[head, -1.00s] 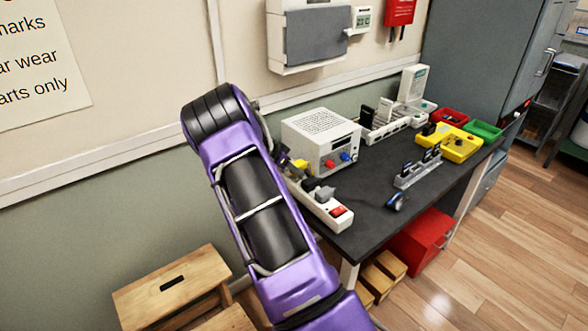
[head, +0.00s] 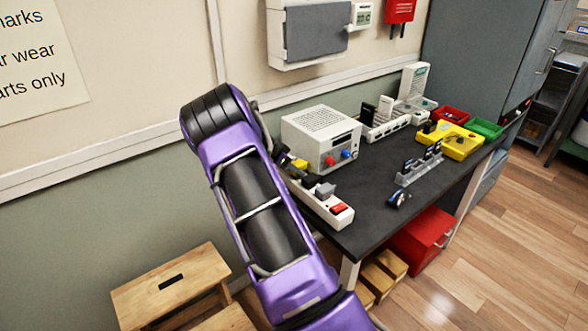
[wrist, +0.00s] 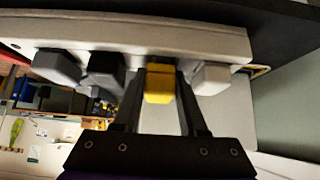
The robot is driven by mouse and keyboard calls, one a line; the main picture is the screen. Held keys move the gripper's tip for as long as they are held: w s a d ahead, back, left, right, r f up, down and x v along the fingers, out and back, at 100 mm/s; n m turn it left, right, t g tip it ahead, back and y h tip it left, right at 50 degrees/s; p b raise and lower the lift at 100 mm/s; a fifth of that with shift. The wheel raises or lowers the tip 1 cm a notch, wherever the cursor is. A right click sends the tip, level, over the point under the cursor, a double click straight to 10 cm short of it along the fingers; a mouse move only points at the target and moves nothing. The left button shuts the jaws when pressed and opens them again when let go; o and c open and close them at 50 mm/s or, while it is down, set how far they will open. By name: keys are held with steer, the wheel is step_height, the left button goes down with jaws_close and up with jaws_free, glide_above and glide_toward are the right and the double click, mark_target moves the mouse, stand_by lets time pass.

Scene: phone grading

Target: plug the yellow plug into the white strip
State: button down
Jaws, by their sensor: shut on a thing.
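The white strip (head: 338,217) lies along the left edge of the dark table, with a red switch at its near end. It spans the upper part of the wrist view (wrist: 130,36). My gripper (wrist: 160,85) is shut on the yellow plug (wrist: 159,84), with one dark finger on each side. The yellow plug is at the strip's socket face, between a dark grey plug (wrist: 103,70) and a pale plug (wrist: 211,77). I cannot tell whether its pins are in a socket. In the head view my arm partly hides the gripper and the strip's far end.
A white power supply box (head: 320,138) stands close behind the strip. A grey rack (head: 419,165), a yellow case (head: 462,147) and red and green bins stand farther right. The table's front middle is mostly clear.

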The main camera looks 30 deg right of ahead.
steer(key=shift+f+b, duration=0.45)
